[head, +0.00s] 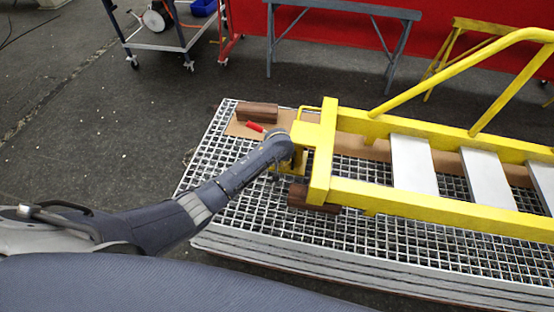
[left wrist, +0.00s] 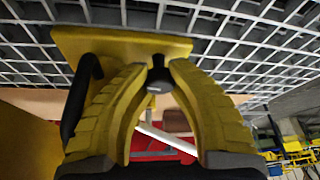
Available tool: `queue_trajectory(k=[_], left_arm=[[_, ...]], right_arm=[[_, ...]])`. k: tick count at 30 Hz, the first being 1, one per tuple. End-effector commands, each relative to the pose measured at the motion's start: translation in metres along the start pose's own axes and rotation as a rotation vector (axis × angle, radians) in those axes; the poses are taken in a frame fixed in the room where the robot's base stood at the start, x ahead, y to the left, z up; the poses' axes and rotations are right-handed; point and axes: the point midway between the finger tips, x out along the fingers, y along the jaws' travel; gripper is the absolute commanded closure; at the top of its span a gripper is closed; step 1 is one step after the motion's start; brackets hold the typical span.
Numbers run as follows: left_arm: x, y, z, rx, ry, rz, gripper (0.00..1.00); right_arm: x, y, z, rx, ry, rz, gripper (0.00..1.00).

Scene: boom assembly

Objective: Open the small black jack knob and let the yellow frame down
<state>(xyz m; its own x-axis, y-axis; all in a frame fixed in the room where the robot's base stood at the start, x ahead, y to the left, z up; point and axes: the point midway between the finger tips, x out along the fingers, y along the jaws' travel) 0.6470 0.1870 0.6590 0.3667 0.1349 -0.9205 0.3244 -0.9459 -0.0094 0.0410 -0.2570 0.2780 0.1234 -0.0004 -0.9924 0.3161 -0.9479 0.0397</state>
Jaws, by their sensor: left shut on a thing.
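The yellow frame (head: 321,160) lies over the metal grating, its end bar towards my left arm. My left gripper (head: 284,168) is at the near end of the frame, beside a yellow bracket, and the arm hides most of it. In the left wrist view, the curved fingers of my left gripper (left wrist: 164,70) close from both sides on the small black jack knob (left wrist: 158,78). A yellow plate (left wrist: 115,45) of the frame lies just behind the fingertips. The knob is hidden in the head view. My right gripper is not in view.
Brown blocks lie on the grating (head: 225,205), one at the back (head: 258,111) and one under the frame's front corner (head: 312,201). A red handle (head: 254,126) is close to my gripper. A yellow handrail (head: 440,78) rises at right. A grey trestle (head: 345,10) stands behind.

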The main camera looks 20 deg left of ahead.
Motion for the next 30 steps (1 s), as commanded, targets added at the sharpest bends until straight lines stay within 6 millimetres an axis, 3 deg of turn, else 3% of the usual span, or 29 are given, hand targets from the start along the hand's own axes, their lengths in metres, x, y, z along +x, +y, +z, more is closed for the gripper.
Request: queue_trajectory(k=[15,16,23,30], left_arm=[[-0.0055,0.0020,-0.0112,-0.030,0.014,0.004,1.00],[-0.0056,0.0021,-0.0113,-0.030,0.014,0.005,0.78],[-0.0057,0.0021,-0.0116,-0.030,0.015,0.005,0.51],[-0.0057,0.0020,-0.0117,-0.030,0.015,0.005,0.49]], right_arm=[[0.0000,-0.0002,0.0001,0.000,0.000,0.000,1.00],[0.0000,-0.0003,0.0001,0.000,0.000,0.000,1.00],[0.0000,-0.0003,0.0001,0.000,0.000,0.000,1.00],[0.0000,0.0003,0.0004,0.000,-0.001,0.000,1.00]])
